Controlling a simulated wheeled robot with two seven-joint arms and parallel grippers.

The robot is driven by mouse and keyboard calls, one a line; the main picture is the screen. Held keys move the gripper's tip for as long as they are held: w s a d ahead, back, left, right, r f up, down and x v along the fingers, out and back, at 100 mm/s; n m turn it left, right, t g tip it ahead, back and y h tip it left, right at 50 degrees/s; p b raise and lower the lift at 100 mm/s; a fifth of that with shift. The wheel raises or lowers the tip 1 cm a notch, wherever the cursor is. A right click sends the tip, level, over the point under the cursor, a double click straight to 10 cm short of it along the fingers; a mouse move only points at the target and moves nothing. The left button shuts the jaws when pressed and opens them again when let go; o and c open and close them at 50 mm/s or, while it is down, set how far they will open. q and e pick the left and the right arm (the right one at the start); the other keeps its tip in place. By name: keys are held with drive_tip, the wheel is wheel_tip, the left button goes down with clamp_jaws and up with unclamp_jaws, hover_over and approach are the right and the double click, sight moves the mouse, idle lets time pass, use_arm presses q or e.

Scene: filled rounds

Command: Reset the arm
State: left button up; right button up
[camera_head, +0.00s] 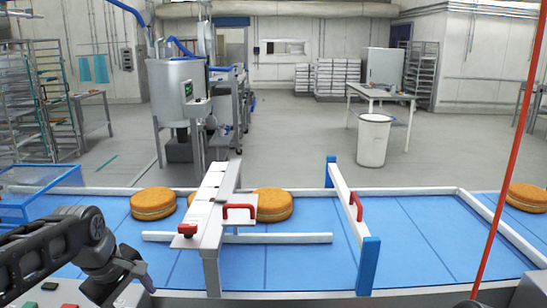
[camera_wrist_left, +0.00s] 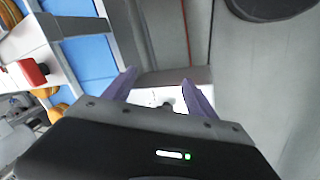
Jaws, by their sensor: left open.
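My left arm comes in from the lower left of the head view. Its gripper (camera_head: 143,277) hangs low in front of the conveyor's near edge, left of the white gate. In the left wrist view the two purple fingers (camera_wrist_left: 160,84) stand apart, with nothing between them. A white surface with a dark round spot (camera_wrist_left: 168,105) shows behind the fingers. My right arm and gripper are not in view.
Round filled cakes sit on the blue conveyor (camera_head: 420,240): one at left (camera_head: 153,203), one by the white gate (camera_head: 273,204) and one at far right (camera_head: 528,197). A second barrier (camera_head: 348,205) crosses the belt. A blue crate (camera_head: 40,190) stands at left.

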use_arm(q)
drive_tip(key=w+d+f+m+t+h, duration=0.15)
drive_tip(key=d+f+m, duration=0.35)
drive_tip(key=f, duration=0.6)
drive_tip(key=w+d+f+m+h, duration=0.15)
drive_tip(key=d+f+m, duration=0.25)
drive_tip(key=d+f, duration=0.55)
drive_tip(key=s+d+f+m+g, duration=0.1)
drive_tip(key=s+d+f, duration=0.3)
drive_tip(key=s+f, duration=0.7)
drive_tip(key=s+d+f+m+g, duration=0.1)
drive_tip(key=s+d+f+g, duration=0.2)
drive_tip(key=s+f, duration=0.7)
drive_tip(key=s+d, duration=0.1)
drive_tip(key=s, duration=0.3)
drive_tip(key=shift+f+h, duration=0.3)
drive_tip(key=shift+f, duration=0.05)
drive_tip(key=shift+a+g, duration=0.1)
drive_tip(key=shift+g, duration=0.15)
